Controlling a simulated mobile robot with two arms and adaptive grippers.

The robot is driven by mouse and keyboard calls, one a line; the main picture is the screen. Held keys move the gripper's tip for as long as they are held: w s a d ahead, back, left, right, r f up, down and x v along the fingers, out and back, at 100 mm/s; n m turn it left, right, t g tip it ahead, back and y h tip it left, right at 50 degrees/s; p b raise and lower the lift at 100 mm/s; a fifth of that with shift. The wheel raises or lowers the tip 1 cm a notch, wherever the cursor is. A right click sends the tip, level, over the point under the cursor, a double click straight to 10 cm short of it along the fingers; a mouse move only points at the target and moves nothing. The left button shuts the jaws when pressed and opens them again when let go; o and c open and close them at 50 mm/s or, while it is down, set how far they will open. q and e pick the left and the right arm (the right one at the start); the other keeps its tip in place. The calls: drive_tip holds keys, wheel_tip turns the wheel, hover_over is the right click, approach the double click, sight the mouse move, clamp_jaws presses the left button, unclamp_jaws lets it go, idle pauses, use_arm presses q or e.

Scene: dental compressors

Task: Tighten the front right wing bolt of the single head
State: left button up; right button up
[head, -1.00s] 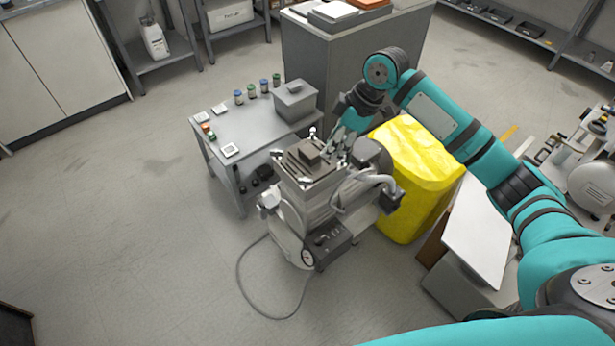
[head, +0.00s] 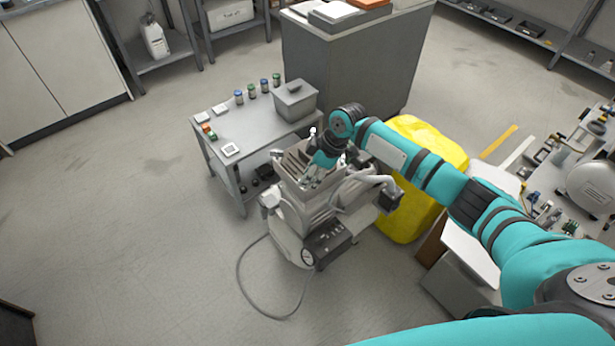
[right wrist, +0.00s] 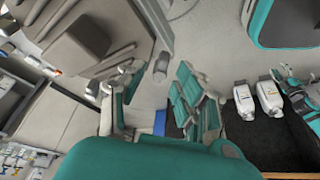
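The compressor (head: 290,235) stands on the floor, with the single head (head: 297,160) on top as a grey-brown finned block. The head (right wrist: 85,35) fills the upper left of the right wrist view. My right gripper (head: 313,175) points down over the front right part of the head and hides that corner. In the right wrist view my right gripper (right wrist: 158,88) has its teal fingers apart. A small silvery piece (right wrist: 160,66) shows between and beyond the fingertips; I cannot tell whether it is the front right wing bolt. My left gripper is not in view.
A yellow covered object (head: 425,150) stands close on the right. A hose (head: 245,285) lies on the floor in front. The floor at left is clear.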

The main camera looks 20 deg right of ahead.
drive_tip(key=shift+x, duration=0.8)
clamp_jaws()
drive_tip(key=shift+r, duration=0.1)
